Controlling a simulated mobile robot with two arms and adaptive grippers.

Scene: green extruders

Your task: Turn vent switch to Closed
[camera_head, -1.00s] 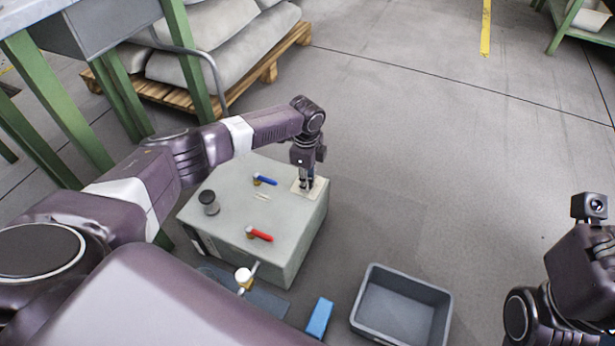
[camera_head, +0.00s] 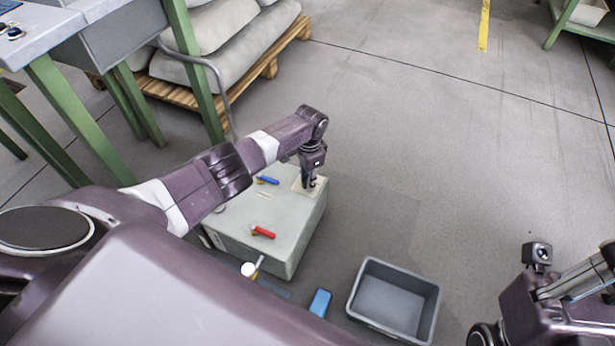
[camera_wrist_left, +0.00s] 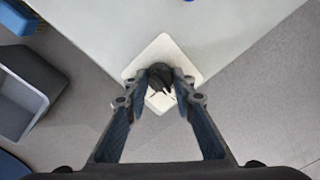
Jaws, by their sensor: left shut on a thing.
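The vent switch is a black knob (camera_wrist_left: 160,78) on a pale square plate (camera_wrist_left: 148,60) at a corner of the grey-green box. In the left wrist view my left gripper (camera_wrist_left: 161,84) points down with its two fingers shut on the knob, one on each side. The fingers hide part of the knob, and I cannot read any label or its setting. In the head view the plate (camera_head: 298,187) lies under my left gripper (camera_head: 309,184) at the box's far right. My right arm shows at the lower right, but its fingers are not visible.
The box (camera_head: 285,240) also carries a blue-handled valve (camera_head: 267,180) and a red-handled valve (camera_head: 263,232). A grey bin (camera_head: 395,300) and a blue object (camera_head: 320,302) are on the floor in front.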

